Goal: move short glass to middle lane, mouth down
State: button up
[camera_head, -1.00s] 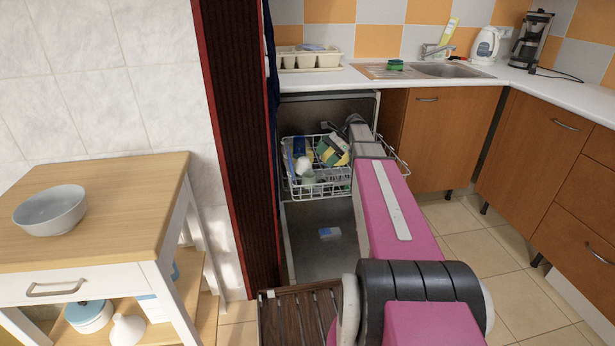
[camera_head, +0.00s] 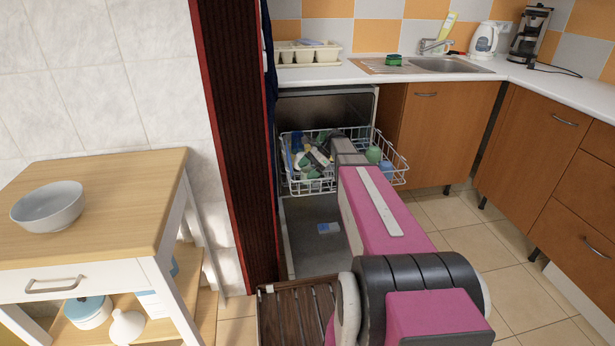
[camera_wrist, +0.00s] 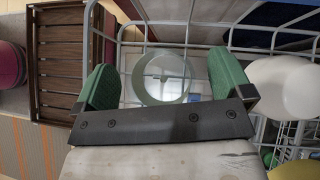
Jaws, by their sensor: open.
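A short, round, clear-greenish glass (camera_wrist: 160,80) shows in the wrist view, between the two green finger pads of my gripper (camera_wrist: 163,84). Its circular rim faces the camera. I cannot tell whether this is its mouth or its base. The fingers stand apart on either side, with gaps to the glass. In the head view my gripper is in the upper rack (camera_head: 345,187) of the open dishwasher, and my forearm hides much of it. The lanes of the rack cannot be told apart.
A white rounded item (camera_wrist: 284,88) lies close right of my gripper in the wrist view. White rack wires run around the glass. In the head view a green cup (camera_head: 373,154) and a blue cup (camera_head: 387,169) stand at the rack's right. Several items crowd its left.

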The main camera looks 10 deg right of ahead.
jog(key=c, duration=1.1)
